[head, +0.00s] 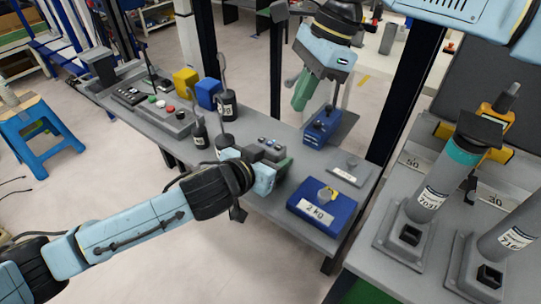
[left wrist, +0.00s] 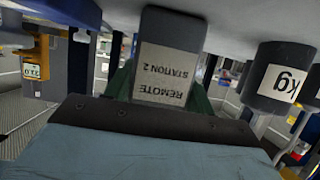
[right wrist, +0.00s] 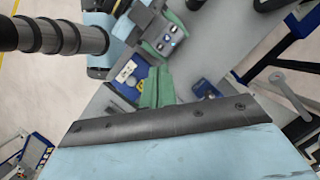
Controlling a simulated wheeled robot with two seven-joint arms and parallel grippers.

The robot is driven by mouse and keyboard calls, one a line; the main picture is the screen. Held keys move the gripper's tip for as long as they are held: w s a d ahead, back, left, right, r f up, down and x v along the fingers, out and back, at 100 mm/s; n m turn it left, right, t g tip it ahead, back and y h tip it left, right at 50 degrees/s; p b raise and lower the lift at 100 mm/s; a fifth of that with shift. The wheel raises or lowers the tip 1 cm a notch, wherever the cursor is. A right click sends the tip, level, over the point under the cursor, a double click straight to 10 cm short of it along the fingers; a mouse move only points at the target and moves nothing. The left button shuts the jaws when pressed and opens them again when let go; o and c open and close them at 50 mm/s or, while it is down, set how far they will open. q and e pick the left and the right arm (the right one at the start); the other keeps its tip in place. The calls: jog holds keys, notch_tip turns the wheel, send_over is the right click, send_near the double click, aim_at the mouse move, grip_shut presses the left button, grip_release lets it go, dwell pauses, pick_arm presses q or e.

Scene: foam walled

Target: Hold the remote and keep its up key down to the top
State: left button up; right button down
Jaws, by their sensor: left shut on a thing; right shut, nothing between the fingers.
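The remote (head: 262,150) is a grey box with a row of buttons on its top face, over the bench in the head view. My left gripper (head: 284,165) is shut on it. In the left wrist view the remote (left wrist: 167,75) shows its label, REMOTE STATION 2, between the green fingers. The right wrist view shows its button face (right wrist: 167,38). Which button is the up key is too small to tell. My right gripper (head: 301,90) is shut and empty, its green fingers pointing down, above and apart from the remote. It also shows in the right wrist view (right wrist: 157,82).
A blue 2 kg block (head: 318,212), a grey plate with a knob (head: 350,169) and a blue box (head: 320,128) stand right of the remote. Black weights (head: 227,104) and a control panel (head: 165,112) stand left. Grey cylinders (head: 432,195) stand on the right-hand table.

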dwell(0.5)
jog(key=a+n+t, duration=0.1)
jog(key=n+t, duration=0.1)
jog(key=n, duration=0.2)
jog(key=s+a+r+n+t, duration=0.1)
jog(key=n+t, duration=0.2)
jog(key=n, duration=0.1)
jog(key=s+a+r+n+t, duration=0.1)
jog(key=n+t, duration=0.1)
jog(key=n, duration=0.1)
jog(key=shift+a+n+t, duration=0.3)
jog(key=shift+n, duration=0.1)
send_near(271, 142)
jog(key=shift+w+x, duration=0.15)
jog(key=shift+x, duration=1.1)
jog(key=shift+w+x, duration=0.15)
jog(key=shift+x, duration=1.05)
jog(key=shift+f, duration=0.3)
